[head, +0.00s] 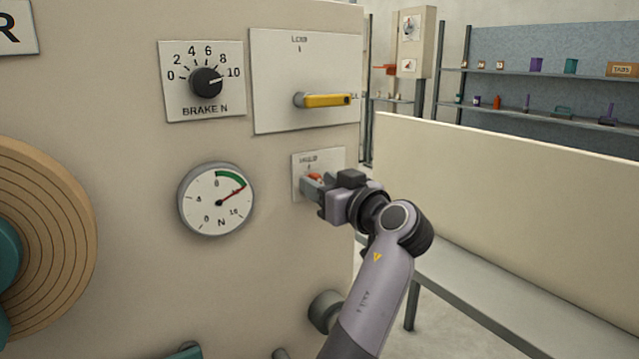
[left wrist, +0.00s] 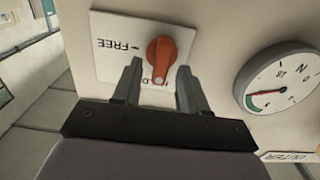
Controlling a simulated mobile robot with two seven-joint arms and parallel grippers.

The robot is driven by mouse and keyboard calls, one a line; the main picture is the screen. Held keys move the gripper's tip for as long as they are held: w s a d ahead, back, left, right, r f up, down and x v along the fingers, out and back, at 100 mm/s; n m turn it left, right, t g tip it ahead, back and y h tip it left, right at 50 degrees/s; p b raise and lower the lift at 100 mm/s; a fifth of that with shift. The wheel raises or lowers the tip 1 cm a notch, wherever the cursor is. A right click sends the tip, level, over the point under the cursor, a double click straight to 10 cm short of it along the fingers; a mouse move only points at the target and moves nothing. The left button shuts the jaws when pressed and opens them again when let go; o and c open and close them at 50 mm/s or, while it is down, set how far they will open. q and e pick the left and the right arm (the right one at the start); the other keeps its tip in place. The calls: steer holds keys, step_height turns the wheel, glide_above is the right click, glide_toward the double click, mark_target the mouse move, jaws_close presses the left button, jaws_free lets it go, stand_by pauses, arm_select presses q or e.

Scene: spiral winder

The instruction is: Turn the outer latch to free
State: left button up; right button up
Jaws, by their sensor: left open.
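The latch is an orange-red knob (left wrist: 168,58) on a small white plate (left wrist: 112,50), seen upside down in the left wrist view. The plate reads FREE with a dash beside it. A second word, partly hidden by the gripper, looks like HOLD, and the knob's narrow end points toward it. My left gripper (left wrist: 158,78) is open, one finger on each side of the knob's narrow end; contact cannot be told. In the head view the gripper (head: 312,188) covers most of the knob (head: 315,177) and part of its plate (head: 335,160). My right gripper is not in view.
A yellow lever (head: 325,100) on a white panel (head: 275,65) sits above the latch. A round gauge (head: 207,212) and a black brake dial (head: 206,82) are to the left. A wooden spiral disc (head: 60,225) is far left. A beige partition (head: 500,190) stands right.

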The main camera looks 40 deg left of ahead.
arm_select(q)
jaws_close()
steer(key=shift+m, duration=0.3)
steer(key=shift+w+d+r+m+p, duration=0.1)
steer(key=shift+r+m+p, duration=0.05)
steer(key=shift+m+p, duration=0.3)
steer(key=shift+w+d+f+m+p, duration=0.1)
steer(key=shift+w+f+m+p, duration=0.1)
steer(key=shift+m+p, duration=2.05)
steer(key=shift+w+d+f+m+p, duration=0.15)
steer(key=shift+m+p, duration=1)
steer(key=shift+m, duration=2.1)
steer(key=shift+w+a+f+m+p, duration=0.1)
steer(key=shift+w+f+m+p, duration=0.1)
steer(key=shift+m+p, duration=2.05)
steer(key=shift+m+b, duration=0.55)
steer(key=shift+m, duration=0.05)
